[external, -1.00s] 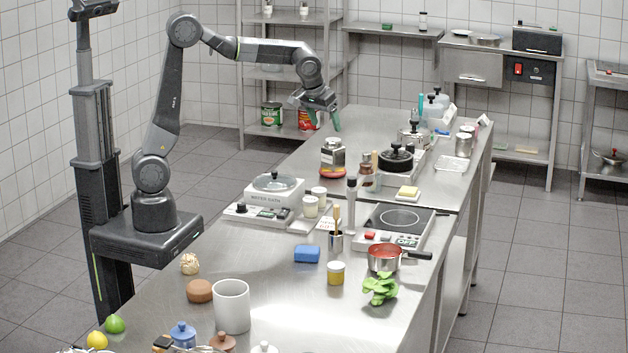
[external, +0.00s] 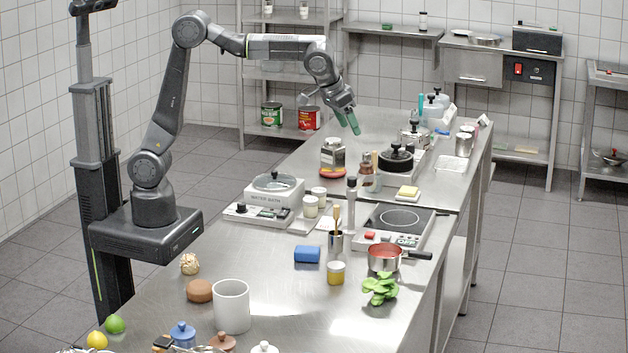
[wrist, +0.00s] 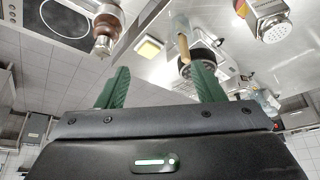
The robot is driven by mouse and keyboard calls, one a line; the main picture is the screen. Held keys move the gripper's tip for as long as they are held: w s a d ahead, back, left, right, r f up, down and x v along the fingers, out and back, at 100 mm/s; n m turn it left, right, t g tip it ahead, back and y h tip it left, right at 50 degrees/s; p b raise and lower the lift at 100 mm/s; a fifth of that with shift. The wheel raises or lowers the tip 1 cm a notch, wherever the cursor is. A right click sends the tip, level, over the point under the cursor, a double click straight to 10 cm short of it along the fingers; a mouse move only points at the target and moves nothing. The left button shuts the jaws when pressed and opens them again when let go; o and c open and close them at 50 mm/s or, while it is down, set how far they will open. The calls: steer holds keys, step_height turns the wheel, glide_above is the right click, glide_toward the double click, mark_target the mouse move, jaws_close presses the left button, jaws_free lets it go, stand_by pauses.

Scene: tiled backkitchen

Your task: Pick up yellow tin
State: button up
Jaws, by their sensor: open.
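A small yellow tin (external: 336,274) with a pale lid stands upright on the steel worktop, left of the red-filled saucepan; whether it is a tin or a jar is hard to tell. I cannot make it out in the wrist view. My gripper (external: 350,121) has green fingers and hangs high above the far part of the counter, well away from the yellow tin. In the wrist view my gripper (wrist: 160,88) has its two fingers spread wide with nothing between them.
A hot plate (external: 400,219) and water bath (external: 274,190) stand farther back. Bare worktop lies in front of the tin.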

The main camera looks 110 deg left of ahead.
mark_target(335, 265)
steer(key=w+d+m+t+h+p, duration=0.1)
steer(key=w+d+m, duration=0.15)
steer(key=d, duration=0.85)
steer(key=w+d+m+h+p, duration=0.15)
steer(key=w+d, duration=0.25)
steer(key=d, duration=0.7)
steer(key=s+d+f+m+t, duration=0.1)
steer(key=d+m, duration=0.2)
steer(key=d, duration=0.8)
steer(key=s+d+m, duration=0.2)
steer(key=d, duration=0.9)
steer(key=shift+h, duration=0.45)
steer(key=s+x, duration=0.1)
steer(key=x, duration=0.4)
steer(key=f+p+x, duration=0.1)
steer(key=x, duration=0.4)
steer(key=s+p+x, duration=0.1)
steer(key=x, duration=0.4)
steer(key=shift+s+a+f, duration=0.15)
steer(key=shift+a+f, duration=0.15)
steer(key=shift+f, duration=0.15)
steer(key=shift+w+p+x, duration=0.15)
steer(key=shift+p+x, duration=0.35)
steer(key=shift+x, duration=0.8)
steer(key=shift+w+p+x, duration=0.15)
steer(key=shift+p+x, duration=0.35)
steer(key=shift+x, duration=0.8)
steer(key=shift+d+r, duration=0.1)
steer(key=shift+r, duration=0.05)
steer(key=shift+c, duration=0.4)
